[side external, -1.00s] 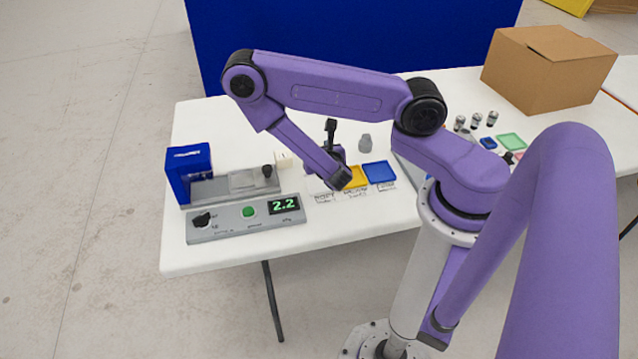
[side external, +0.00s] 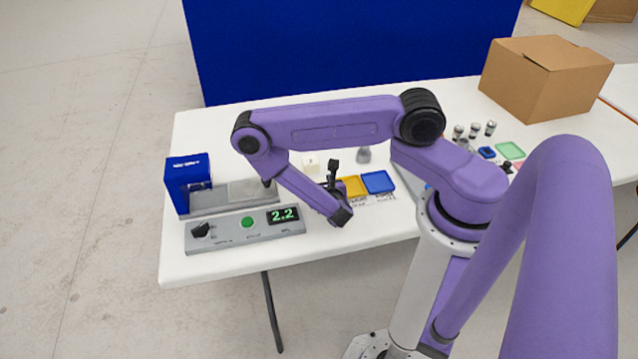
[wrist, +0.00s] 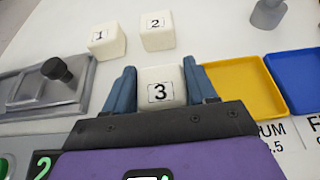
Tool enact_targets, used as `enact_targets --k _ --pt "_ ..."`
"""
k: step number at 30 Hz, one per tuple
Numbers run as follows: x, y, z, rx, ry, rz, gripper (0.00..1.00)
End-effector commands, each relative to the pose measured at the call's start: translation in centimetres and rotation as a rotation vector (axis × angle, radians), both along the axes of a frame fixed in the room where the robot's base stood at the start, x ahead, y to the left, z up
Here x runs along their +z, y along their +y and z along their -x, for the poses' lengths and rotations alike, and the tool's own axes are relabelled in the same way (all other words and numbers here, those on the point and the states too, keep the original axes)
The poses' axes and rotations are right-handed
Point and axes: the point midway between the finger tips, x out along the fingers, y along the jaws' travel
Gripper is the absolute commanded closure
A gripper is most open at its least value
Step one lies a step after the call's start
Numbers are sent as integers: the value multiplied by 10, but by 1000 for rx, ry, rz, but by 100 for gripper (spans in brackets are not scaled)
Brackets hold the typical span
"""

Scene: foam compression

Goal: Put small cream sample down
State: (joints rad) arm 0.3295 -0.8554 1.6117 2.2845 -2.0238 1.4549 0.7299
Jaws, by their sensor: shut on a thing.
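The small cream sample, a cube marked 3 (wrist: 160,87), sits between the fingers of my gripper (wrist: 163,80) in the wrist view. The blue fingers are shut on its left and right sides. In the side view my gripper (side external: 334,182) is low over the table, just left of the yellow tray, and hides the held cube. I cannot tell whether the cube touches the table or a tray. Two similar cream cubes, marked 1 (wrist: 106,40) and 2 (wrist: 157,31), stand on the table beyond it.
A yellow tray (side external: 354,186) and a blue tray (side external: 378,181) lie right of my gripper, with printed labels in front. The grey press with its readout of 2.2 (side external: 283,215) stands left. A grey weight (side external: 363,155) stands behind the trays. A cardboard box (side external: 545,78) is back right.

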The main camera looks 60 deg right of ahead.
Motion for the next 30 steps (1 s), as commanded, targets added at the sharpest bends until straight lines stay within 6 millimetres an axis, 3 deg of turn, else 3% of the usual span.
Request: enact_targets --k 11,12,13,14,25,30 --pt "-4 0 0 0 1 1 77" --pt "-3 0 0 0 1 1 31" --pt "-3 0 0 0 0 0 21" --pt "-3 0 0 0 1 1 18" --pt "1 0 0 1 0 0 18" --pt "6 15 12 10 6 1 18"
